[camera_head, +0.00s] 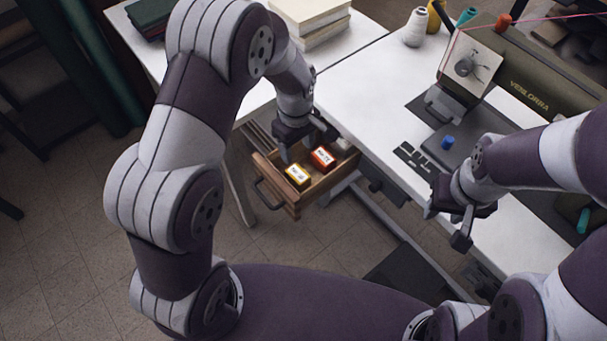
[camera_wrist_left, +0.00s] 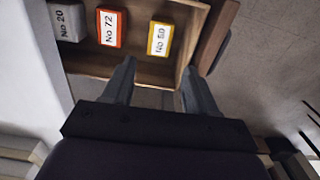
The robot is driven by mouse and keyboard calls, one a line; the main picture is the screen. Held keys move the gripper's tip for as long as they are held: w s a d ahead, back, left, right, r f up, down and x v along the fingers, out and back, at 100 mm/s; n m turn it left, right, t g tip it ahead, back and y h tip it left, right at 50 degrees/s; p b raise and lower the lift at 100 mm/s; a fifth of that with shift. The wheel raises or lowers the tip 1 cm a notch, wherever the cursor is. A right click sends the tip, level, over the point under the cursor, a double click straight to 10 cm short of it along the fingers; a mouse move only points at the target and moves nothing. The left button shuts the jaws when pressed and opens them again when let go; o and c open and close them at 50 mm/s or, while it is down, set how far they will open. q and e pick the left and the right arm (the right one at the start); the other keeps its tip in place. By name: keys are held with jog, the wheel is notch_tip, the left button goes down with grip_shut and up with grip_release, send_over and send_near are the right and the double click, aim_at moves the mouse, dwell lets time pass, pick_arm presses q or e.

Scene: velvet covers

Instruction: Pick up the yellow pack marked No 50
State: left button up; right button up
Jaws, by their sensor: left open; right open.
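The yellow pack marked No 50 (camera_head: 298,176) lies in an open wooden drawer (camera_head: 292,203), near its front. Its white label faces up and reads No 50 in the left wrist view (camera_wrist_left: 159,40). My left gripper (camera_head: 306,149) is open and empty above the drawer. In the left wrist view its fingers (camera_wrist_left: 158,68) are spread, and the yellow pack shows beyond and between the tips, apart from them. My right gripper (camera_head: 446,225) is open and empty by the front edge of the sewing table.
Behind the yellow pack are an orange pack marked No 72 (camera_wrist_left: 110,30) and a grey pack marked No 20 (camera_wrist_left: 66,22). Drawer walls surround them. The white table (camera_head: 350,75) overhangs the drawer's back; a sewing machine (camera_head: 525,85) stands at right.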

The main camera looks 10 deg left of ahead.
aim_at(298, 174)
pick_arm(q)
notch_tip(298, 174, down, 13)
jog(key=shift+r+b, duration=0.1)
jog(key=shift+b, duration=0.6)
jog(key=c, duration=0.7)
